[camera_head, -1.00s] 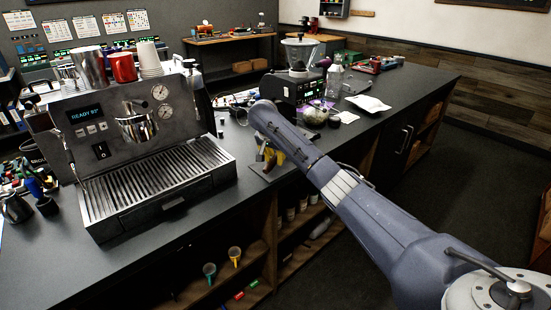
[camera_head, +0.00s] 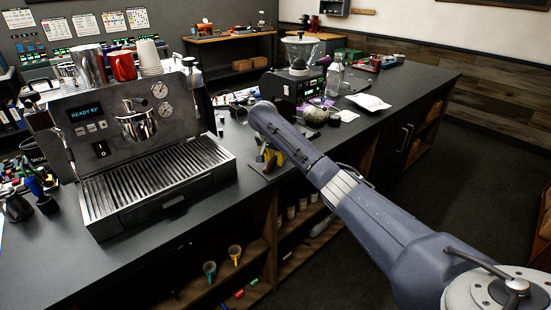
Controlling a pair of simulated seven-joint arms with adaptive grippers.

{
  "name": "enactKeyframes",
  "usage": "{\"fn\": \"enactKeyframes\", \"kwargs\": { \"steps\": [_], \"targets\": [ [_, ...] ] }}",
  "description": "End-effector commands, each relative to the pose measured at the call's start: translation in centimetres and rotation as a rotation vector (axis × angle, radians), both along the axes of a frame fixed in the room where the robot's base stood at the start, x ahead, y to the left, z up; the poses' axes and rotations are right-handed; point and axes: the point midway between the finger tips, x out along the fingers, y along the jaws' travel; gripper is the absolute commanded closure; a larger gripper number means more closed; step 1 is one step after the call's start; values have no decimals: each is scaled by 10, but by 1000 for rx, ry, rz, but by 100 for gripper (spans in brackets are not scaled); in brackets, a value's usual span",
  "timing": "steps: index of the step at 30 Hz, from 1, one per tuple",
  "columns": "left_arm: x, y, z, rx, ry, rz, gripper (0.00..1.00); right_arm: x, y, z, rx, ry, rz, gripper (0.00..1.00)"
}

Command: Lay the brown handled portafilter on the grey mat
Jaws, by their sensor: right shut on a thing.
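My right arm comes in from the lower right and ends over the counter, to the right of the espresso machine (camera_head: 130,135). My right gripper is mostly hidden by its own arm. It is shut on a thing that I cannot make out. My left gripper is not in view.
A grinder (camera_head: 295,80), a round pot (camera_head: 316,117) and a white cloth or paper (camera_head: 368,102) stand or lie behind the arm. The right part of the counter (camera_head: 425,85) is mostly clear.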

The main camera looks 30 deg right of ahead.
Motion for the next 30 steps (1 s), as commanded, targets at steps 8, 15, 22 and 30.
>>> {"fn": "enactKeyframes", "kwargs": {
  "steps": [8,15,22,30],
  "targets": [
    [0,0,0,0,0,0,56,0,0,-1,0,-1,0,70],
    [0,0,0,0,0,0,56,0,0,-2,0,0,0,52],
    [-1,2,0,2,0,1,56,0,1,-1,1,1,1,52],
    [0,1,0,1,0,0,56,-5,11,25,2,-2,3,52]
  ]
}}
